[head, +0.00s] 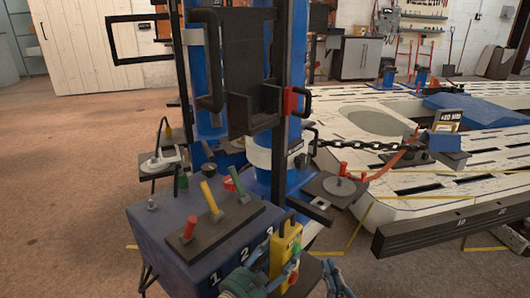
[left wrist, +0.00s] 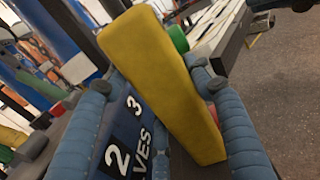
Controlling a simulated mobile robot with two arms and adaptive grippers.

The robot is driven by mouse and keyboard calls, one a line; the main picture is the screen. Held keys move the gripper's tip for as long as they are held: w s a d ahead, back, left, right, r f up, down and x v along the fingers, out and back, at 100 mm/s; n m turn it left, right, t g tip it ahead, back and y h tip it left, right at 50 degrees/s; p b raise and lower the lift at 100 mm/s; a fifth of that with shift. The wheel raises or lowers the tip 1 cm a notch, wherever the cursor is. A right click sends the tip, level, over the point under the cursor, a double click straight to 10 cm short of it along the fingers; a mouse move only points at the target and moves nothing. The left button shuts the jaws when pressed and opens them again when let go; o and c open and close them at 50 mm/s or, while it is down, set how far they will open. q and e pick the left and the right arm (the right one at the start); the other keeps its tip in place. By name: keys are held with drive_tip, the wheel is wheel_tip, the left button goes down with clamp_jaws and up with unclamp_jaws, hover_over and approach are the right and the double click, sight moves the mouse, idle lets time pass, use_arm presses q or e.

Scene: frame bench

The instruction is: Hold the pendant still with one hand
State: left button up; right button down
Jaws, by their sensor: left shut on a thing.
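The yellow pendant (head: 285,252), a slim box with coloured buttons, stands at the lower middle of the head view beside the blue valve box. In the left wrist view the pendant (left wrist: 165,75) lies tilted between the two blue fingers of my left gripper (left wrist: 150,78), which is shut on it. In the head view my left gripper (head: 268,278) reaches the pendant from below. My right gripper (head: 338,280) is at the bottom edge, right of the pendant and apart from it. Its fingers are partly cut off, so its opening is unclear.
The blue valve box (head: 190,270), numbered on its front, carries red, yellow and green levers (head: 210,198) close left of the pendant. A blue post (head: 280,160) rises behind. A chain (head: 360,147) runs right to a clamp above the white frame bench (head: 425,205).

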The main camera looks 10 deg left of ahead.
use_arm(q)
drive_tip(key=o, duration=1.7)
